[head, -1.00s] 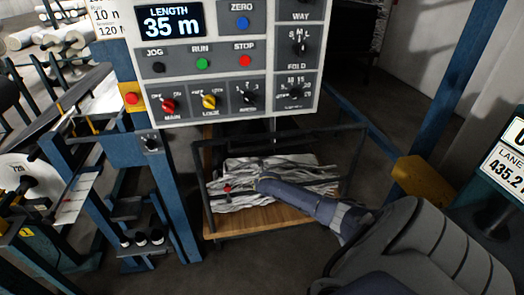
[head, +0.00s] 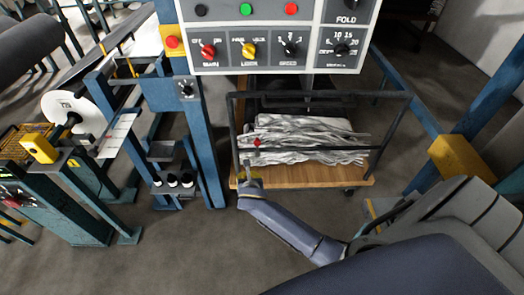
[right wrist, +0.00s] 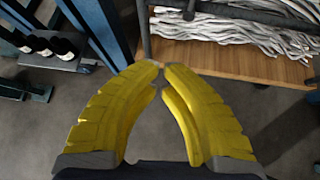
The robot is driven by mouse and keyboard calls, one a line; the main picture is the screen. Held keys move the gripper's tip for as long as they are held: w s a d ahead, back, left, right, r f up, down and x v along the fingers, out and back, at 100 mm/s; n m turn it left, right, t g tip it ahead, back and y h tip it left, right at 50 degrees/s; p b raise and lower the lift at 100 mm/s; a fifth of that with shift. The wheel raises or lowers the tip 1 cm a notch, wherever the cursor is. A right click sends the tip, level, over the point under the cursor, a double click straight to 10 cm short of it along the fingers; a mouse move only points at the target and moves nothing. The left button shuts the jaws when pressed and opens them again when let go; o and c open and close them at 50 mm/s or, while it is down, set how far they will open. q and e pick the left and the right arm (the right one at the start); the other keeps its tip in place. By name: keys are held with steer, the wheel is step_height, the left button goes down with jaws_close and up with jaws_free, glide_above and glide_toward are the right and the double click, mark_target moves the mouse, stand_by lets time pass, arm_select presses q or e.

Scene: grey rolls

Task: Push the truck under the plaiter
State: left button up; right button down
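The truck (head: 310,177) is a low cart with a wooden deck and a dark tube frame, loaded with folded grey cloth (head: 300,135). It stands below the plaiter's grey control panel (head: 270,62), at least partly under it. My right gripper (head: 249,176) is at the deck's front left corner. In the right wrist view, its yellow fingers (right wrist: 160,66) converge with their tips together and nothing visible between them. The tips are right by the wooden deck edge (right wrist: 235,62); contact cannot be told. My left gripper is out of view.
A blue post (head: 203,150) stands close left of the truck, with a small shelf of dark rollers (head: 172,181) beside it. A yellow block (head: 455,157) sits on the blue frame at right. The floor (head: 190,250) in front is clear.

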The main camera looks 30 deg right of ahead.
step_height(320, 180, up, 5)
steer(key=d+h, duration=0.2)
steer(key=w+d+f+m, duration=0.1)
steer(key=w+d+f, duration=0.3)
steer(key=w+d, duration=0.3)
steer(key=shift+w+f, duration=0.15)
steer(key=shift+w, duration=1.6)
steer(key=shift+d, duration=0.1)
